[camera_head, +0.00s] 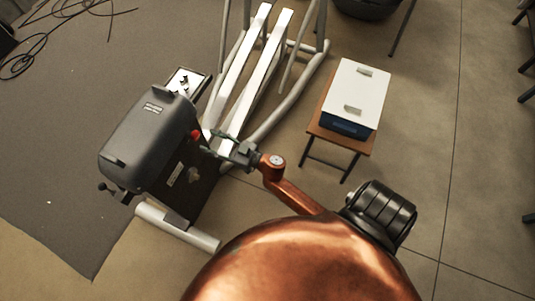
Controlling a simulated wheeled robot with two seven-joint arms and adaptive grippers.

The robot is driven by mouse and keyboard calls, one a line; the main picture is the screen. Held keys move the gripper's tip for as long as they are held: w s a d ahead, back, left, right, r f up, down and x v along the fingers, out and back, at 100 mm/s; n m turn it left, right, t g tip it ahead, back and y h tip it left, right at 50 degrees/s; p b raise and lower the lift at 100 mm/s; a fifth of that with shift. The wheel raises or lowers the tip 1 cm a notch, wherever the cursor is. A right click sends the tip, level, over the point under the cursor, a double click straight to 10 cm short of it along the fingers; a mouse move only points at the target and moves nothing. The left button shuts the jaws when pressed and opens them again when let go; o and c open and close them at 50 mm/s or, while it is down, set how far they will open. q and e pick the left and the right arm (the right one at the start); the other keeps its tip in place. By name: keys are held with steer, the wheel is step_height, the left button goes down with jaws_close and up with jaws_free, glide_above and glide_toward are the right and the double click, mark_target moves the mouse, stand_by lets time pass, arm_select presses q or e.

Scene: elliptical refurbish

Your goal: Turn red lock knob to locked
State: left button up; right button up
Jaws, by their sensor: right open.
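The red lock knob (196,134) shows as a small red spot on the right side of the elliptical machine's dark grey housing (148,135). Its turn position is too small to tell. My right gripper (222,146) is at the end of my copper arm, just right of the knob, with its fingers pointing left towards it. The gripper is open. One finger seems close to the knob, but I cannot tell whether it touches. My left gripper is not in view.
White foot rails (250,75) and grey tubes of the machine stand behind the gripper. A small table (327,137) with a white-lidded blue box (357,92) stands to the right. Cables (40,50) lie on the dark mat at upper left. Floor at right is clear.

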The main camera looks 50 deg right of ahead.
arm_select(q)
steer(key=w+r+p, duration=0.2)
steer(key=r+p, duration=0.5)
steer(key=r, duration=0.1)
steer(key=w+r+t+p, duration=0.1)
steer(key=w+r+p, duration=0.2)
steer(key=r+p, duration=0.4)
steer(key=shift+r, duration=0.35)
arm_select(e)
steer(key=s+d+f+m+g+h, duration=0.1)
steer(key=s+d+f+g+h, duration=0.1)
steer(key=s+d+f, duration=0.3)
steer(key=s+d+f+m+g+h, duration=0.2)
steer(key=s+d+f+g+h, duration=0.1)
steer(key=s+f, duration=1)
step_height(320, 180, down, 4)
steer(key=shift+s+d+g+h, duration=0.3)
steer(key=shift+s+d+g, duration=0.1)
steer(key=shift+d+g, duration=0.5)
